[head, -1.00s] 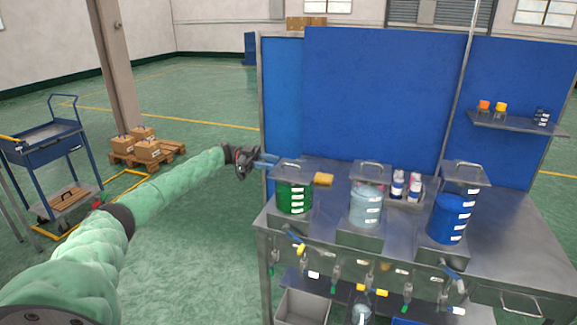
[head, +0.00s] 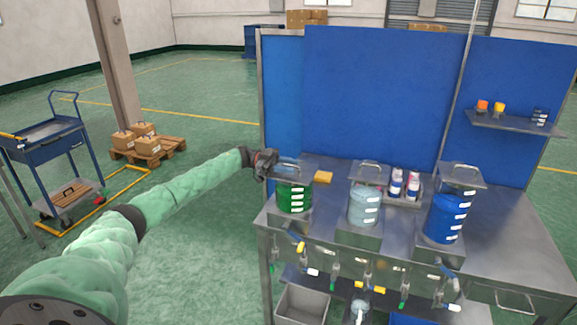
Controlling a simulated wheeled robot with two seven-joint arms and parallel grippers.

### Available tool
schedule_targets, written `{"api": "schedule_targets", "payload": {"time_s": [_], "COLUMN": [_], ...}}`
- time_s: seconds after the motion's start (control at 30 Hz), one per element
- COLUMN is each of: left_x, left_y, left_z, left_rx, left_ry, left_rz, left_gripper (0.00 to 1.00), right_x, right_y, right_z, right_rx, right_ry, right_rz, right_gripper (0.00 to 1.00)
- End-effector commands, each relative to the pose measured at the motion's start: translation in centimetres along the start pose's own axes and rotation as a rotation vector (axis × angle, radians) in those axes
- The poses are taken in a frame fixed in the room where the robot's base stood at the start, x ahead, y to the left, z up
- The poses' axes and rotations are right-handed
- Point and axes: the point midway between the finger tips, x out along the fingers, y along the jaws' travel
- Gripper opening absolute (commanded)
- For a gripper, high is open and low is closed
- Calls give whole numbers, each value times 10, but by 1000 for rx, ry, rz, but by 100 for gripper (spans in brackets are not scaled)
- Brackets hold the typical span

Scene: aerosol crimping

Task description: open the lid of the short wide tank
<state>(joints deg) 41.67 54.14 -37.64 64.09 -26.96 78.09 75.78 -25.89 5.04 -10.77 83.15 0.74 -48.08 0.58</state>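The green tank (head: 294,197) stands at the left of the metal bench and looks the shortest and widest of the three tanks. Its flat square grey lid (head: 300,178) lies over its top. My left gripper (head: 285,163) reaches in from the left at the lid's handle, which it partly covers. Its fingers are small and overlap the handle, so I cannot tell whether they are open or shut on it. My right gripper is not in view.
A pale blue tank (head: 364,207) and a taller blue tank (head: 445,218) stand to the right, each with a handled lid. Blue panels (head: 375,95) close off the back. Valves hang below the bench front.

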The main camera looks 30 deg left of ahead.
Motion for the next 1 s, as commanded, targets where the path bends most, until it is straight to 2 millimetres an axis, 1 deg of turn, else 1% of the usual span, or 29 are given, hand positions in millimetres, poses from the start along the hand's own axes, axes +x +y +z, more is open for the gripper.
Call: {"api": "schedule_targets", "payload": {"time_s": [0.1,0.27,0.57,0.77,0.83,1.0], "left_x": [0,0,0,-1,-1,0], "left_y": [0,0,-1,-5,-8,-18], "left_z": [0,0,-1,-9,-13,-27], "left_rx": [0,0,-5,-53,-87,-207], "left_ry": [0,0,0,0,-1,-1], "left_rz": [0,0,-1,-1,-1,-1], "left_gripper": [32,1,0,0,0,0], "right_x": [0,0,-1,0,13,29], "right_y": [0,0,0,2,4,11], "right_z": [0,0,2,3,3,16], "right_rx": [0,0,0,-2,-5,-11], "right_ry": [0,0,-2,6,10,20], "right_rz": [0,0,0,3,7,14], "right_gripper": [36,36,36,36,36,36]}}
